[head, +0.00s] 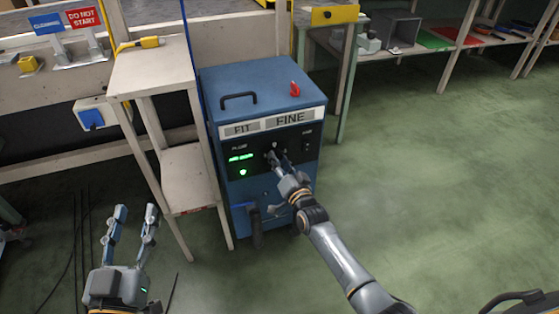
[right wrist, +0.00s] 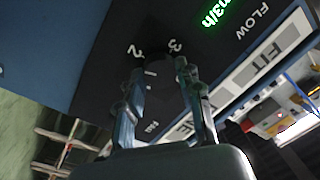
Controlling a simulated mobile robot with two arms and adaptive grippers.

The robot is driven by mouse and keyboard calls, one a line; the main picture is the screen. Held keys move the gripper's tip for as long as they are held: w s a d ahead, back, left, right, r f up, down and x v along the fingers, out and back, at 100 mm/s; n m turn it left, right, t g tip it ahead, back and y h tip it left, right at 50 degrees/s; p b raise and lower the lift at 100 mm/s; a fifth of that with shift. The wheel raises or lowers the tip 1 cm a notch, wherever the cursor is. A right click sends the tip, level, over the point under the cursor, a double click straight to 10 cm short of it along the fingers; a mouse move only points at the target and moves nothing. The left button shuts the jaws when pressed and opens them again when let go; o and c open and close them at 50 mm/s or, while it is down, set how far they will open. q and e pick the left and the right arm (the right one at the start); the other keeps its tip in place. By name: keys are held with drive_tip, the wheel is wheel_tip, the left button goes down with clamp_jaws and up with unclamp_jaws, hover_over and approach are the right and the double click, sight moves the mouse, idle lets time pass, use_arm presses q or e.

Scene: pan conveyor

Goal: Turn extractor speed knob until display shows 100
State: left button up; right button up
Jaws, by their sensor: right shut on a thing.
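The blue extractor cabinet (head: 262,82) stands on the floor in mid-view, with a dark control panel on its upper front. Its green display (head: 240,158) is lit at the panel's left; its figures are too small to read. The right wrist view shows only green "m3/h" lettering (right wrist: 217,12). My right gripper (head: 273,158) is at the panel, shut on the dark speed knob (right wrist: 158,82). The knob sits between the two fingers in the right wrist view, near the marks 2 and 3. My left gripper (head: 136,211) is open and empty, low at the left.

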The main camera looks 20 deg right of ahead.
drive_tip(key=shift+m, duration=0.3)
drive_tip(key=o, duration=1.2)
drive_tip(key=s, duration=0.8)
drive_tip(key=s+d, duration=0.1)
drive_tip(key=s, duration=0.3)
drive_tip(key=shift+d+f, duration=0.1)
drive_tip(key=shift+f, duration=0.1)
